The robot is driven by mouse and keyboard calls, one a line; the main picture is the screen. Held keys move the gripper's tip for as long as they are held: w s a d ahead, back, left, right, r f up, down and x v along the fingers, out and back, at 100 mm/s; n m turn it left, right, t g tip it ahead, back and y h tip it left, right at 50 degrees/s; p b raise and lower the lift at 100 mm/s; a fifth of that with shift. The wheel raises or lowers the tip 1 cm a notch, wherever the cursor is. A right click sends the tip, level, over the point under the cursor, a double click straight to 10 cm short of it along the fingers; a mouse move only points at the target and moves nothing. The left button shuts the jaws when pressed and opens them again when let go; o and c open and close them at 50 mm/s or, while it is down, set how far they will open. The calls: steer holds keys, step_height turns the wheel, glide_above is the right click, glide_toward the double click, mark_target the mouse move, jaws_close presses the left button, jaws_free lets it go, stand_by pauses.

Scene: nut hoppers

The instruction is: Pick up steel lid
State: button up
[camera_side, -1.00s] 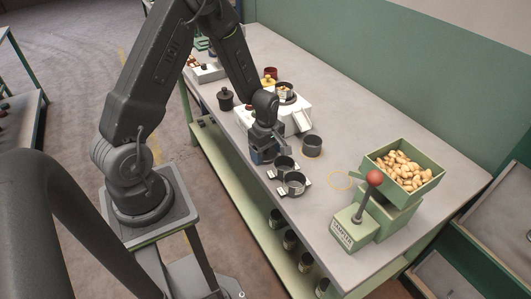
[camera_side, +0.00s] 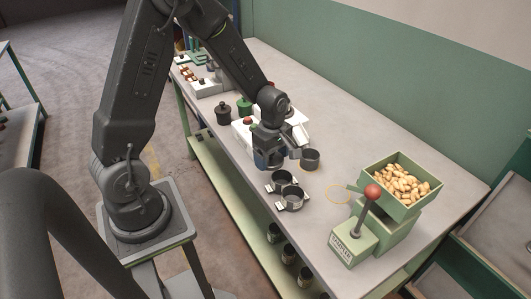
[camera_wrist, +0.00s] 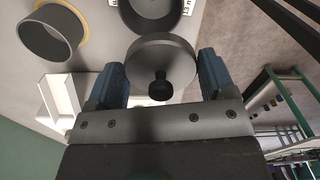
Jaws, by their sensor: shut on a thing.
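The steel lid (camera_wrist: 160,53) is a grey round disc with a dark knob in the wrist view. My gripper (camera_wrist: 161,80) is shut on it, with blue fingers on either side of the lid. In the side view my gripper (camera_side: 268,158) is low over the bench, just behind and left of two dark open cups. The lid is hidden there by the gripper. One dark cup (camera_wrist: 150,12) shows just beyond the lid in the wrist view.
The two cups (camera_side: 291,200) have pale label plates. Another cup (camera_side: 310,158) stands right of my gripper.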

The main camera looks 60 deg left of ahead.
steer(key=d, duration=1.5)
steer(key=shift+d+r, duration=0.1)
step_height(320, 180, up, 18)
steer(key=w+a+r+n, duration=0.1)
steer(key=w+a+n, duration=0.1)
steer(key=w+a, duration=0.55)
steer(key=w+a+n, duration=0.2)
steer(key=w+a, duration=0.2)
steer(key=a, duration=0.6)
steer(key=w+a+n, duration=0.2)
steer(key=a, duration=1.2)
steer(key=shift+w+f, duration=0.1)
steer(key=shift+f, duration=5.55)
steer(key=shift+f, duration=0.5)
